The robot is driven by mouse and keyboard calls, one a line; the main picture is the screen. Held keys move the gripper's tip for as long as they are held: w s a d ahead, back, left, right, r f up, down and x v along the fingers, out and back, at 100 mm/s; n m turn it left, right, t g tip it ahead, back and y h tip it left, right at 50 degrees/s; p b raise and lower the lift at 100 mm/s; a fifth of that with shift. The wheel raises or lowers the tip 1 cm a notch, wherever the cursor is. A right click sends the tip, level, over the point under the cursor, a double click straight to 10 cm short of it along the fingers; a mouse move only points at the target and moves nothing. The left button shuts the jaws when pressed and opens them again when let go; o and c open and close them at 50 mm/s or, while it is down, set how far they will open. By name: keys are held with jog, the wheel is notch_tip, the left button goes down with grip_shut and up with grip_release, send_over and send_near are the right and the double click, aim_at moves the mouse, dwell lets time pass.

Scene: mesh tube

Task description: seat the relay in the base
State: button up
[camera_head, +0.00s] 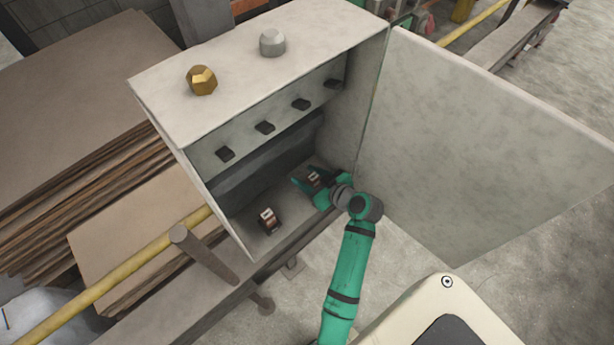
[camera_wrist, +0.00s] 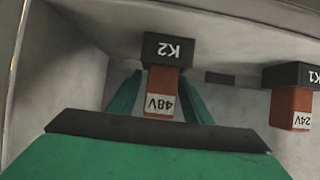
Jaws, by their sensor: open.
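An orange-brown block labelled 48V (camera_wrist: 163,94) adjoins a black block labelled K2 (camera_wrist: 168,49) in the wrist view, its lettering upside down. My gripper (camera_wrist: 160,84) is open, with one green finger on each side of the 48V block. I cannot tell whether the fingers touch it. To the right, a similar block labelled 24V (camera_wrist: 291,108) adjoins a black block labelled K1 (camera_wrist: 292,75). In the head view, my gripper (camera_head: 309,181) is low inside the grey cabinet (camera_head: 238,95), around the right block (camera_head: 314,178). The other block (camera_head: 268,219) stands left of it.
The cabinet door (camera_head: 475,135) hangs open at the right. Several small black pieces, one of them here (camera_head: 264,127), line the cabinet's upper inside. A brass nut-like piece (camera_head: 201,80) and a grey one (camera_head: 272,42) are on its top. A yellow pipe (camera_head: 110,280) runs at lower left.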

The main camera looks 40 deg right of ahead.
jog(key=a+v, duration=0.1)
jog(key=v, duration=1.1)
jog(key=shift+d, duration=0.45)
